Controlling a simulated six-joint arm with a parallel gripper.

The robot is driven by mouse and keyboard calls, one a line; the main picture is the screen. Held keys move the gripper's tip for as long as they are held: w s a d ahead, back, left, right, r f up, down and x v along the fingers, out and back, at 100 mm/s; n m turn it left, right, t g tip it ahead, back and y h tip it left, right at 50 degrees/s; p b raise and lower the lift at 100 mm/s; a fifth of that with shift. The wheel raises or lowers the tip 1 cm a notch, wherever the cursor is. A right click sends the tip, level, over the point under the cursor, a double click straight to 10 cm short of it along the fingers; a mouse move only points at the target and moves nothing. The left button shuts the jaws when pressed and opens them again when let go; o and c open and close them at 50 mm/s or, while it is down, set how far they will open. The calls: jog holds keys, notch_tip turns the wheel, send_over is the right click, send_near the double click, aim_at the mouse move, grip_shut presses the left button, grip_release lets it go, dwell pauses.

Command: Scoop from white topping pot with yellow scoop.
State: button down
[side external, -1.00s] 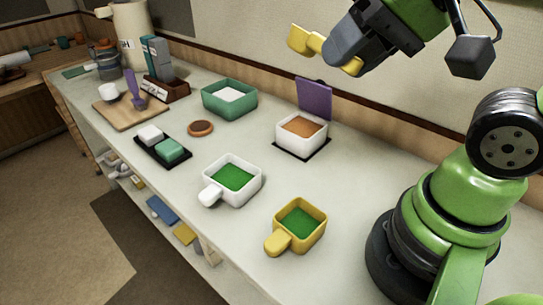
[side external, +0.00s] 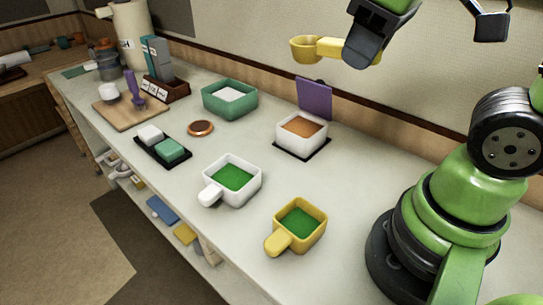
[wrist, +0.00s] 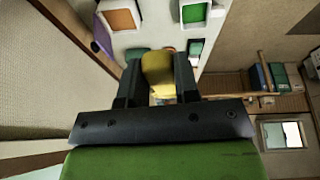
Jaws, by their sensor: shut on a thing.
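My gripper (side external: 362,48) is shut on the handle of the yellow scoop (side external: 305,49). It holds the scoop high above the counter, about level, with the bowl out to the left. The scoop also shows between the fingers in the wrist view (wrist: 158,70). A white square pot (side external: 296,143) with orange-brown filling stands below the scoop, its purple lid (side external: 314,98) raised at the back. It sits on a black mat. It also shows at the top of the wrist view (wrist: 139,14). The scoop is well apart from it. I cannot tell whether the bowl holds anything.
A white handled dish (side external: 246,194) and a yellow handled dish (side external: 313,239), both with green filling, stand nearer the front edge. A green tub (side external: 230,107) with white contents is further left. A black tray (side external: 150,152) holds two small blocks.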

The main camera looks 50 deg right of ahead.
jog(key=w+f+m+g+h, duration=0.1)
jog(key=w+f+g+h, duration=0.15)
jog(key=w+f, duration=0.85)
jog(key=w+d+m+g+y, duration=0.1)
jog(key=d+m+y, duration=0.1)
jog(key=m, duration=0.4)
jog(key=w+d+r+m+g+y, duration=0.1)
jog(key=d+m+g+y, duration=0.1)
jog(key=m+y, duration=0.3)
jog(key=shift+w+d+m, duration=0.4)
jog(key=shift+d+m, duration=0.4)
jog(key=shift+m, duration=0.3)
